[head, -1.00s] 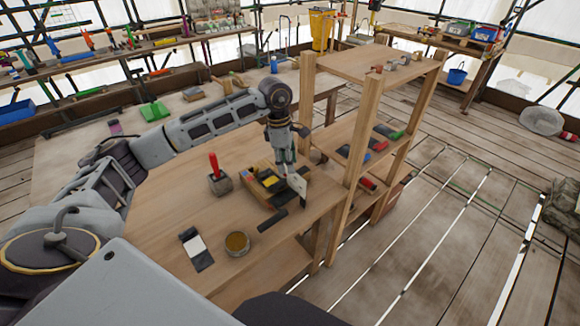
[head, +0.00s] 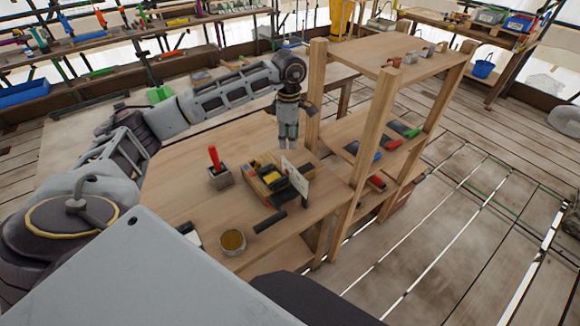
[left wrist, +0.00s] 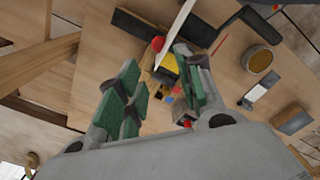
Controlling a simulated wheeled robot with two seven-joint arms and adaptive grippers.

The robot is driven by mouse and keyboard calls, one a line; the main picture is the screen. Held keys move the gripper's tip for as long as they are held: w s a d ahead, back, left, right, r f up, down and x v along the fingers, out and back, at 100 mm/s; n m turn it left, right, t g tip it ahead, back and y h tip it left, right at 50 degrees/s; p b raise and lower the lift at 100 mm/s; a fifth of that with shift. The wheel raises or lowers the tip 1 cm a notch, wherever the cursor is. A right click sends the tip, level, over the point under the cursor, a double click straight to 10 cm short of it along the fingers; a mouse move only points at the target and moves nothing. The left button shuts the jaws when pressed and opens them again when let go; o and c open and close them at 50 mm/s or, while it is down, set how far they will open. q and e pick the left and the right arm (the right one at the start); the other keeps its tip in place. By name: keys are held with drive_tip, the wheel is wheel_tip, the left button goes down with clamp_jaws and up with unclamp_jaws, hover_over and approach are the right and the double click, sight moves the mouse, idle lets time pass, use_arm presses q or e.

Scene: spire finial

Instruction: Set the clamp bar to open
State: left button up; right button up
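A wooden fixture (head: 256,187) stands on the bench with a yellow block (head: 273,178), a black bar-like part (head: 298,187) and an upright white plate (head: 294,174). The black part appears to be the clamp bar; its exact setting cannot be told. My left gripper (head: 288,146) hangs pointing down behind the fixture, apart from it. In the left wrist view, its green-padded fingers (left wrist: 160,92) are spread with nothing gripped. Beyond them show the yellow block (left wrist: 167,66), a red knob (left wrist: 158,44) and the white plate (left wrist: 176,32). My right gripper is not in view.
A red-handled lever in a grey block (head: 220,178) stands left of the fixture. A loose black bar (head: 270,221) and a round tin (head: 232,242) lie in front. A wooden shelf rack (head: 375,120) rises close on the right. The bench left of the gripper is clear.

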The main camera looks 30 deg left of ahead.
sight(289, 169)
use_arm(q)
wheel_tip(289, 169, down, 14)
drive_tip(key=shift+r+p, duration=0.1)
drive_tip(key=shift+p, duration=1.1)
drive_tip(key=shift+c, duration=0.2)
clamp_jaws()
